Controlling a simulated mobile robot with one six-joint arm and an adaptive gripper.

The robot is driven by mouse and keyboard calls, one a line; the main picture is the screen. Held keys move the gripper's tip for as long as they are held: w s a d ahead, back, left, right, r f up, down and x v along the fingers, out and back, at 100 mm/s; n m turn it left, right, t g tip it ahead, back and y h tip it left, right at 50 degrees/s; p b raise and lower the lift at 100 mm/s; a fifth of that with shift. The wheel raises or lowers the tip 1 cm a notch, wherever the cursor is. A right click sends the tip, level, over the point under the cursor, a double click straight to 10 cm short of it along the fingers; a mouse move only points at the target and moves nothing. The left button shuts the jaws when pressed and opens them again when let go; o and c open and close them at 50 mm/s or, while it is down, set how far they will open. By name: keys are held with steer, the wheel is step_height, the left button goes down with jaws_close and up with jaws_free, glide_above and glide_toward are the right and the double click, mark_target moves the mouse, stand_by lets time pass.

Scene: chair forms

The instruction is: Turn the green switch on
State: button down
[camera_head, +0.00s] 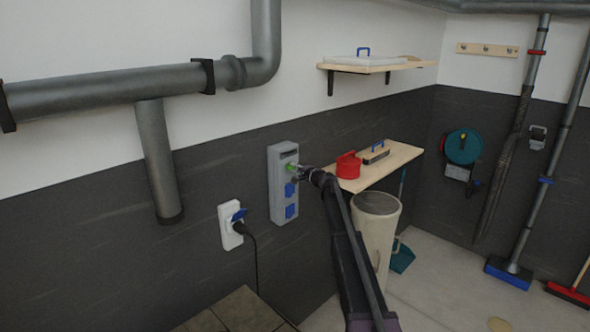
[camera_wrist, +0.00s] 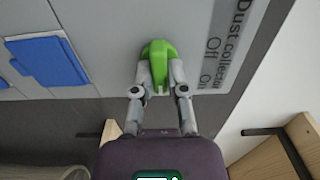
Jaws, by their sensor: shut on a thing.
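The green switch (camera_wrist: 156,62) is a rotary knob on a grey wall panel. In the wrist view it sits beside a label reading "Dust collector Off On". In the head view the switch (camera_head: 291,167) is a small green spot on the upper part of the grey panel (camera_head: 275,199). My gripper (camera_wrist: 159,88) has its two fingers on either side of the knob's handle and is shut on it. In the head view my gripper (camera_head: 299,173) reaches the panel from the right and partly covers the switch. I cannot tell exactly which label the knob points to.
Blue socket covers (camera_head: 291,189) sit below the switch. A white outlet (camera_head: 229,226) with a plugged black cord is to the left. A wooden shelf (camera_head: 400,157) with a red container (camera_head: 348,166) and a bin (camera_head: 376,203) stand close right of my arm.

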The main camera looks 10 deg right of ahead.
steer(key=shift+w, duration=0.15)
steer(key=c, duration=0.7)
jaws_free()
steer(key=shift+r, duration=0.1)
steer(key=shift+o, duration=0.2)
steer(key=shift+a, duration=0.1)
steer(key=v, duration=1.2)
